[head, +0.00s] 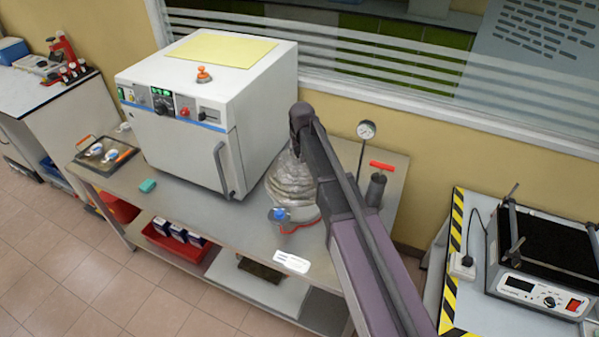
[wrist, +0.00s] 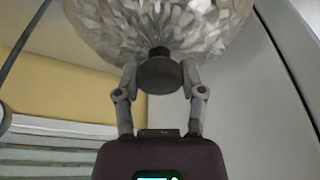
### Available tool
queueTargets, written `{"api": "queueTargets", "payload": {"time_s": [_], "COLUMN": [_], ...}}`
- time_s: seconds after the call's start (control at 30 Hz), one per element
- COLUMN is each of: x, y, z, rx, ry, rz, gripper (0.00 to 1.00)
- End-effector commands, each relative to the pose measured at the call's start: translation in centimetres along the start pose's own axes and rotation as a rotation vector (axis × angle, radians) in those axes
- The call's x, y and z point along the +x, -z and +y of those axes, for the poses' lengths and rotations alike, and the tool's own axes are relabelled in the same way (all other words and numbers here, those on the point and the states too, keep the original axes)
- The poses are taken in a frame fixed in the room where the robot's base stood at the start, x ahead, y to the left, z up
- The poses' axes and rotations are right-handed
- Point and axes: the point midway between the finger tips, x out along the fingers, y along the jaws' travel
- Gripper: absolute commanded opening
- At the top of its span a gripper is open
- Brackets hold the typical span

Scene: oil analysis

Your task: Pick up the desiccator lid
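The glass desiccator (head: 290,190) stands on the grey bench, right of the white oven, partly hidden behind my arm in the head view. Its lid fills the top of the wrist view as faceted clear glass (wrist: 160,22), with a dark round knob (wrist: 159,75). My gripper (wrist: 159,68) has one finger on each side of this knob, and both appear to press against it. The head view hides my gripper behind my arm. I cannot tell whether the lid rests on the base or is apart from it.
The white oven (head: 205,110) stands close on the left. A gauge (head: 366,130) and a red-handled pump (head: 377,185) stand on the right. A blue-capped part with a red hose (head: 279,214) is in front. A white label (head: 291,262) lies at the bench's front edge.

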Motion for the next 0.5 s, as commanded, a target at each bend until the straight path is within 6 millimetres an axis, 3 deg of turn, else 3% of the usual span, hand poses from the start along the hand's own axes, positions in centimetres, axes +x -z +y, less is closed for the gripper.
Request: {"api": "queueTargets", "payload": {"time_s": [0.03, 0.07, 0.1, 0.5], "x": [0.02, 0.02, 0.02, -0.17], "y": [-0.01, -0.01, -0.01, 0.07], "z": [-0.01, -0.01, -0.02, -0.04], "rx": [0.0, 0.0, 0.0, 0.0], "ry": [0.0, 0.0, 0.0, 0.0], "rz": [-0.001, -0.001, -0.001, 0.0], "gripper": [0.1, 0.01, 0.0, 0.0]}}
